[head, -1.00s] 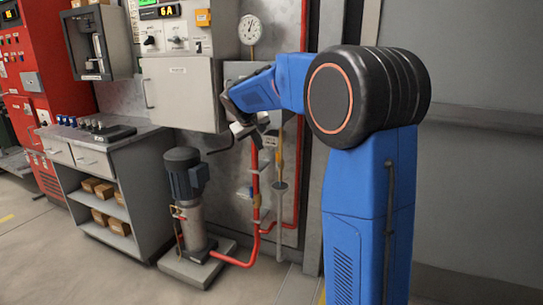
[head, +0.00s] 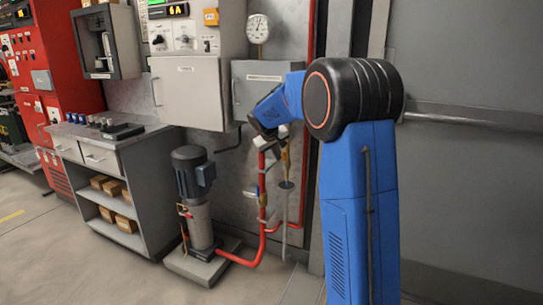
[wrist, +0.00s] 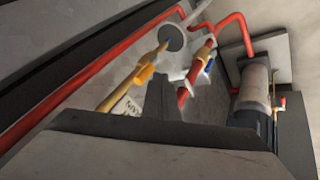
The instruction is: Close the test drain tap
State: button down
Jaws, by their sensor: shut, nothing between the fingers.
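The test drain tap appears to be the yellow fitting (wrist: 146,75) on a brass-coloured pipe in the wrist view, above a round grey funnel disc (wrist: 172,38). In the head view the brass pipe (head: 286,160) runs down to the grey disc (head: 287,185); I cannot make out the tap's lever position. My gripper (wrist: 168,82) is shut and empty, its dark fingers near the pipe, right of the yellow fitting in the wrist view. I cannot tell whether they touch anything. In the head view my gripper (head: 268,148) is small and partly hidden by my wrist, at the pipe tops.
A red pipe (wrist: 184,95) with a blue-and-white fitting (wrist: 208,66) stands close right of my fingers. A pump (head: 196,195) stands on a plinth at lower left. A grey cabinet (head: 187,92) and a small grey box (head: 255,95) hang above. A workbench (head: 110,142) is at left.

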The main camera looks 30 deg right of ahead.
jog(key=shift+d, duration=0.4)
jog(key=shift+d, duration=0.1)
